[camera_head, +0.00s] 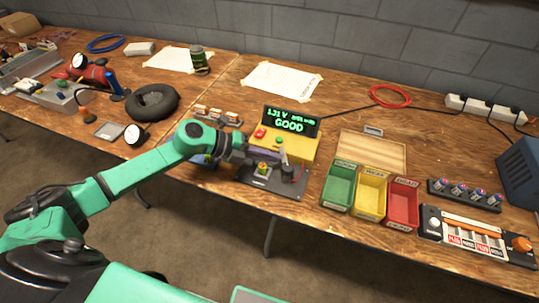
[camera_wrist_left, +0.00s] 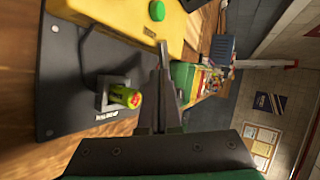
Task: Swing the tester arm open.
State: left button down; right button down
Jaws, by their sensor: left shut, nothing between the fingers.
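The tester is a yellow box (camera_head: 297,148) with a lit display (camera_head: 290,122) reading GOOD and a dark base plate (camera_head: 262,184) in front. A thin pale upright piece (camera_head: 283,154) beside a black post (camera_head: 289,172), at the plate's right, looks like the tester arm. My left gripper (camera_head: 268,156) is shut and empty, over the plate close to this piece. Its fingers show in the left wrist view (camera_wrist_left: 162,70). I cannot tell whether they touch the arm.
Green (camera_head: 338,188), yellow (camera_head: 369,195) and red (camera_head: 401,204) bins stand right of the tester. A black ring (camera_head: 152,101) and a small tray (camera_head: 107,131) lie to the left. A red cable coil (camera_head: 390,96) lies behind. The table's front edge is near the plate.

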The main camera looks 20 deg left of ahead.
pick_arm(q)
jog(key=shift+w+d+m+g+b, duration=0.1)
jog(key=shift+w+m+g+b, duration=0.1)
jog(key=shift+m+g+b, duration=0.25)
jog(key=shift+w+b, duration=0.1)
jog(key=shift+b, duration=0.25)
jog(key=shift+w+d+m+g+h+b, duration=0.2)
jog(key=shift+w+m+g+h+b, duration=0.05)
jog(key=shift+m+g+b, duration=0.35)
jog(key=shift+w+d+m+g+h+b, duration=0.15)
jog(key=shift+w+m+g+h+b, duration=0.1)
jog(key=shift+m+g+b, duration=0.25)
jog(key=shift+d+f, duration=0.1)
jog(key=shift+w+d, duration=0.45)
jog(key=shift+d, duration=0.05)
